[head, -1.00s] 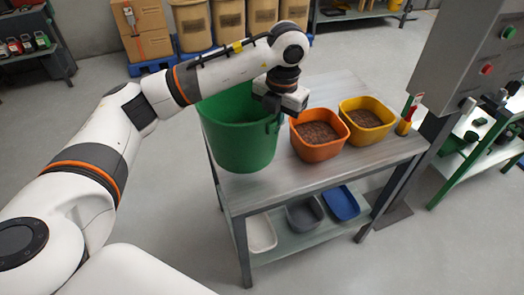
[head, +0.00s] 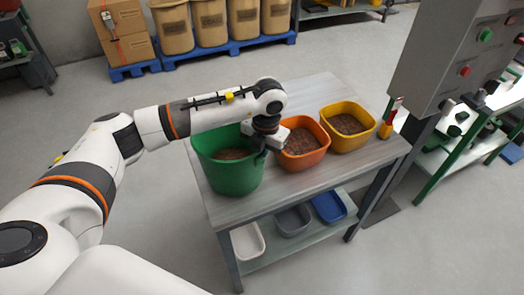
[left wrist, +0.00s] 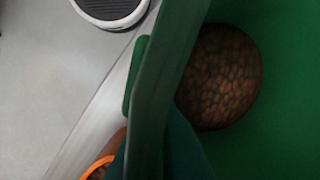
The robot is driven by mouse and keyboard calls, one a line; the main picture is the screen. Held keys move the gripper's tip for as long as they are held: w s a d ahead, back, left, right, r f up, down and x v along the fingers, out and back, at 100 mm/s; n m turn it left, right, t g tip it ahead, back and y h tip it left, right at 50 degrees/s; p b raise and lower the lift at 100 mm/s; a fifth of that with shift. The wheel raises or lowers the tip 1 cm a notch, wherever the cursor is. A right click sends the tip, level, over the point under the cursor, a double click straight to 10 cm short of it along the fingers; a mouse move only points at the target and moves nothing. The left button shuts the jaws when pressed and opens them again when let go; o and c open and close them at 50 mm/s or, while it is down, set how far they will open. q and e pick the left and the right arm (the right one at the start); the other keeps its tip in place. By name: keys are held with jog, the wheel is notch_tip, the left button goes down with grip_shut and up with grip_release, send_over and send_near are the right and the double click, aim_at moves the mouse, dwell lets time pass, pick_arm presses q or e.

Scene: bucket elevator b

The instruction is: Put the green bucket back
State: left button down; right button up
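The green bucket (head: 228,176) stands upright at the left end of the grey table and looks to be resting on it. Brown pellets lie in its bottom, also visible in the left wrist view, where the green bucket wall (left wrist: 250,150) fills the right side. My left gripper (head: 264,146) is at the bucket's right rim, between it and the orange bin (head: 304,158), and appears shut on the rim. Its fingertips are mostly hidden. My right gripper is not in view.
A yellow bin (head: 347,141) with brown pellets stands right of the orange one. The grey table (head: 290,190) has bare room in front. White, grey and blue trays sit on its lower shelf (head: 300,246). A control box (head: 445,60) rises at the right.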

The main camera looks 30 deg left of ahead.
pick_arm(q)
jog(key=shift+f, duration=0.2)
jog(key=c, duration=1.7)
grip_release()
jog(key=shift+s, duration=0.1)
